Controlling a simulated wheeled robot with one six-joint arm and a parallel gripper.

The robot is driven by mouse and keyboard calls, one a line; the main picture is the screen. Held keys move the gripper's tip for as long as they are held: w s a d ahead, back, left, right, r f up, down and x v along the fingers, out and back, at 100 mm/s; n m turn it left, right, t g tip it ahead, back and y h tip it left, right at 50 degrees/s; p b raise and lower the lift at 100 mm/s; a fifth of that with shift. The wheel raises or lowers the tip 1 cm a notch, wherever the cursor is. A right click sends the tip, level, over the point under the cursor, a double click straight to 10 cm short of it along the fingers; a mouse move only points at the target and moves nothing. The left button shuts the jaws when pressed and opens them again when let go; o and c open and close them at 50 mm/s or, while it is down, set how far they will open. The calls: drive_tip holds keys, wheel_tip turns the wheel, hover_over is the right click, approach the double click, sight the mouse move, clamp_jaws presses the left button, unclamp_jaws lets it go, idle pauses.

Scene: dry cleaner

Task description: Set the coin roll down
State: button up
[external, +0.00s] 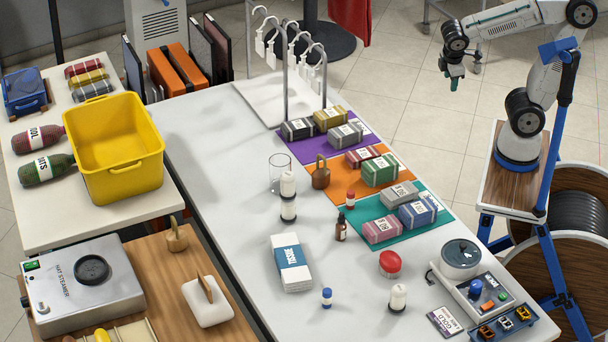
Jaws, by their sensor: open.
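My gripper (454,77) hangs at the upper right, fingers pointing down, over the tiled floor beyond the right edge of the white counter (215,160). It is open. It is far from everything on the counter. Nothing can be made out between the fingers at this size. I cannot tell for sure which thing is the coin roll. Banded packs lie on a purple mat (300,146), an orange mat (338,187) and a teal mat (408,247). A small blue and white cylinder (327,298) stands near the counter's front.
A tissue pack (291,263), a glass (279,172), a brown bottle (340,228) and a red-topped item (389,263) stand on the counter. A metal hook rack (286,75) rises behind the purple mat. A device with a round pan (462,255) sits at the right. The counter's left front is clear.

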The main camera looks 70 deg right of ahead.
drive_tip(key=s+m+y, duration=0.3)
drive_tip(key=s+m, duration=0.2)
drive_tip(key=s, duration=0.3)
drive_tip(key=shift+d+r+m+t+y, duration=0.3)
drive_tip(key=shift+d+r+m+t, duration=0.05)
drive_tip(key=shift+r+m+t, duration=0.05)
drive_tip(key=shift+o, duration=0.4)
drive_tip(key=shift+s+a, duration=0.1)
drive_tip(key=shift+s, duration=0.1)
drive_tip(key=shift+a, duration=0.1)
